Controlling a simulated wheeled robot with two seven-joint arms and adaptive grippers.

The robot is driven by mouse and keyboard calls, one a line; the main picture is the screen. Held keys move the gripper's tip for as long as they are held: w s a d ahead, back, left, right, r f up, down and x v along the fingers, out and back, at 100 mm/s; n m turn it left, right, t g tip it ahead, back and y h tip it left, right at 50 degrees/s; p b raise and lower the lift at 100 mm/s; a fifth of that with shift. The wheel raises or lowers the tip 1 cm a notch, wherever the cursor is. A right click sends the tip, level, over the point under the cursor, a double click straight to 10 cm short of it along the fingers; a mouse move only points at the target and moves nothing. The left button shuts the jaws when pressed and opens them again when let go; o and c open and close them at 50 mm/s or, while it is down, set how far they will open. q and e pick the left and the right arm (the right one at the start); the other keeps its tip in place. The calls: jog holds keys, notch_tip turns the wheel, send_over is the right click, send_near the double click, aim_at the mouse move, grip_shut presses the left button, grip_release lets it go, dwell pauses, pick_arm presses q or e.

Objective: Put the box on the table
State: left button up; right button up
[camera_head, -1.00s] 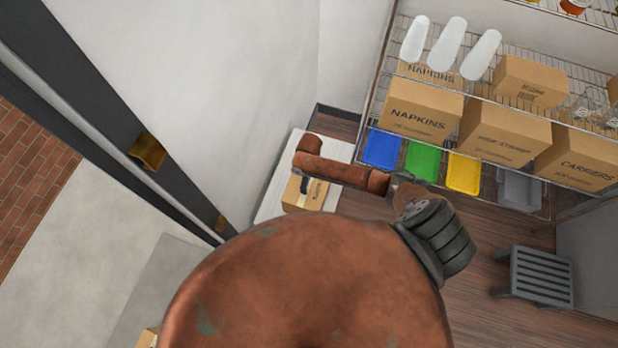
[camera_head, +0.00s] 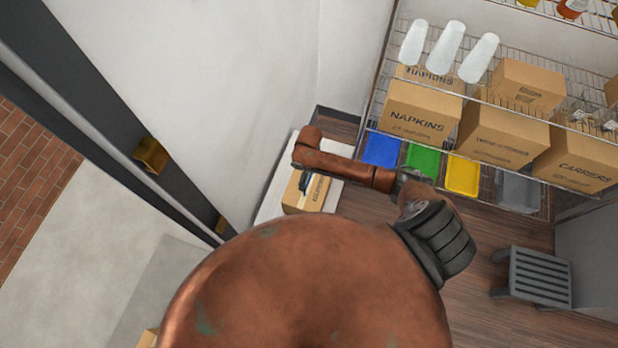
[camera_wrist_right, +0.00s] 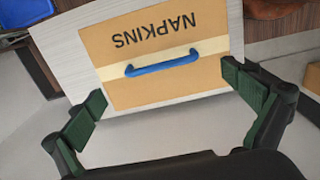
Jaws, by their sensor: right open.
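A cardboard box (camera_head: 316,194) sits on a white surface (camera_head: 272,204) by the wall in the head view, partly behind my right arm. In the right wrist view the box (camera_wrist_right: 150,85) shows the word NAPKINS, upside down, and a blue handle (camera_wrist_right: 162,62) across a pale tape strip. My right gripper (camera_wrist_right: 165,87) is open and empty, its two green-padded fingers spread to either side of the box's near part. I cannot tell the exact gap between fingers and handle. My left gripper is not in view.
A wire shelf at the right holds several cartons, such as a napkins carton (camera_head: 418,112), and white cup stacks (camera_head: 446,46). Below are blue (camera_head: 382,148), green (camera_head: 420,160), yellow (camera_head: 463,176) and grey trays (camera_head: 518,191). A grey stool (camera_head: 540,277) stands on the wooden floor.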

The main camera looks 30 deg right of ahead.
notch_tip(320, 180, up, 6)
jog(key=shift+r+p, duration=0.15)
jog(key=shift+p, duration=0.2)
dwell(0.4)
